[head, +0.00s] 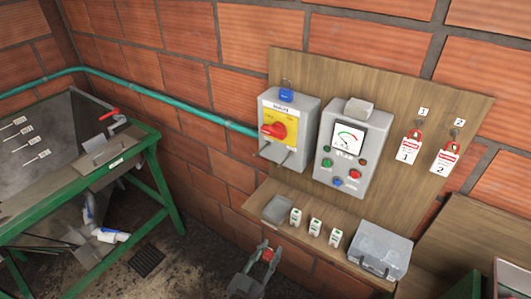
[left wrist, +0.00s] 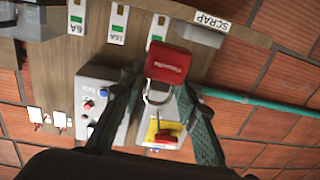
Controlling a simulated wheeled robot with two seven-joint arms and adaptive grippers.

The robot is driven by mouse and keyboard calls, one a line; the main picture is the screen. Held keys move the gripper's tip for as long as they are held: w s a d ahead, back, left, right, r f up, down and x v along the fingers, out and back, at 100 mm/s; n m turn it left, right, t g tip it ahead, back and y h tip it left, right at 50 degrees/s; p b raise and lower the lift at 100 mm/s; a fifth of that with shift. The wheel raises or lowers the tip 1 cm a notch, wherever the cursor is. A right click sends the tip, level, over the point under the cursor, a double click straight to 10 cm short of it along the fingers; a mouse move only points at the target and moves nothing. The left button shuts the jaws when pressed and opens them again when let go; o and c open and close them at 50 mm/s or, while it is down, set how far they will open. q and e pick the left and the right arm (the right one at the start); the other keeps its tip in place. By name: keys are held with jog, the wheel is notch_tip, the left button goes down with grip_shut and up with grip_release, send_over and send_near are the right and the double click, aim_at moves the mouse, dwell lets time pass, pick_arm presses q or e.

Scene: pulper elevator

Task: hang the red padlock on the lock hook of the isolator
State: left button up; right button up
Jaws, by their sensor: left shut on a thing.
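The red padlock (head: 268,254) is held between the fingertips of my left gripper (head: 262,256), in front of and below the shelf. In the left wrist view the padlock (left wrist: 168,65) has its body toward the top of the picture and its silver shackle (left wrist: 158,96) toward the isolator (left wrist: 163,135). The grey isolator (head: 288,128) is on the board above, with a yellow plate and red handle (head: 274,130). The lock hook cannot be made out clearly. My right gripper is out of view.
A meter box (head: 351,145) stands right of the isolator. The shelf holds a shallow tray (head: 277,209), several small white modules (head: 315,227) and a grey case (head: 381,249). Tagged red padlocks (head: 415,136) hang at right. A green-framed machine (head: 150,180) is at left.

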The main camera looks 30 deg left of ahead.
pick_arm(q)
jog(key=shift+r, duration=0.1)
jog(key=shift+w+a+r+p, duration=0.1)
jog(key=shift+r+p, duration=0.25)
jog(key=shift+p, duration=0.15)
jog(key=w+a+r+h+p, duration=0.1)
jog(key=w+a+r+p, duration=0.2)
jog(key=a+r+p, duration=0.45)
jog(key=p, duration=1.1)
send_near(256, 155)
jog(key=w, duration=0.2)
jog(key=shift+m, duration=0.4)
jog(key=shift+w+d+f+b, duration=0.1)
jog(key=shift+w+f+b, duration=0.05)
jog(key=shift+w, duration=1.8)
jog(key=shift+w+d+f+b, duration=0.15)
jog(key=shift+w, duration=1.85)
jog(key=shift+w+f+b, duration=0.4)
jog(key=shift+w, duration=0.15)
